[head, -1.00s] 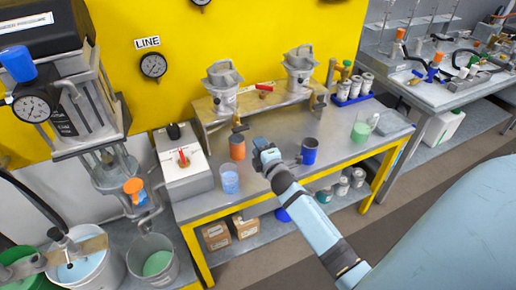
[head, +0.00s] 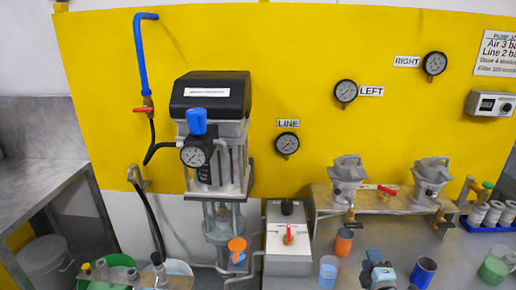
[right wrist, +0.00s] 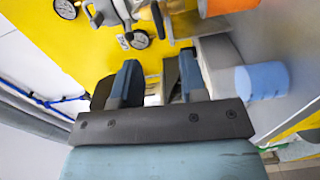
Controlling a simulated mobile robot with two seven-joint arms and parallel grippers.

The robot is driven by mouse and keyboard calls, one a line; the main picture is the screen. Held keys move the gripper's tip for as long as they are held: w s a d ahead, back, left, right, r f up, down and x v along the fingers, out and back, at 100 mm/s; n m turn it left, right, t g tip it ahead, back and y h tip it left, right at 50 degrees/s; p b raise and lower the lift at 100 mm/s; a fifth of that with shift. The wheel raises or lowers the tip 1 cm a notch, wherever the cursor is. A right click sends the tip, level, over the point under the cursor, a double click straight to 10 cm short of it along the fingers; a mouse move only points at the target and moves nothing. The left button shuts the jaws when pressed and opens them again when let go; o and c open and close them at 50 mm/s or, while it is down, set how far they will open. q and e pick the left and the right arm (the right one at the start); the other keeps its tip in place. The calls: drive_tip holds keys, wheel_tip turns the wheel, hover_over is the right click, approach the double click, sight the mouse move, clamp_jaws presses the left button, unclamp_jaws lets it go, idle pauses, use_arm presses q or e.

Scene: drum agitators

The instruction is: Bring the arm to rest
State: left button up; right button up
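My right gripper (head: 378,272) shows at the bottom edge of the head view, above the bench between a clear cup of blue liquid and a dark blue cup. In the right wrist view its two dark fingers (right wrist: 160,80) stand apart with nothing held between them. The rest of the right arm is cut off below the head view. My left gripper is in neither current view.
An orange cup (head: 343,242), the cup of blue liquid (head: 328,272) and the dark blue cup (head: 423,272) stand near the gripper. Behind are two grey agitators (head: 347,178) on a raised shelf. A pump (head: 212,130) stands left.

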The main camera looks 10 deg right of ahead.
drive_tip(key=s+a+f+m+g+y+p, duration=0.2)
drive_tip(key=s+a+m, duration=0.4)
drive_tip(key=s+a, duration=0.4)
drive_tip(key=s+a+f+m+g+y+p, duration=0.3)
drive_tip(key=s+a, duration=0.8)
drive_tip(key=s, duration=0.5)
drive_tip(key=f+m+g+y, duration=0.1)
drive_tip(key=m+y, duration=0.1)
drive_tip(key=m, duration=0.1)
drive_tip(key=shift+s+a+f+p, duration=0.2)
drive_tip(key=shift+a+f+p, duration=0.1)
drive_tip(key=shift+f, duration=0.1)
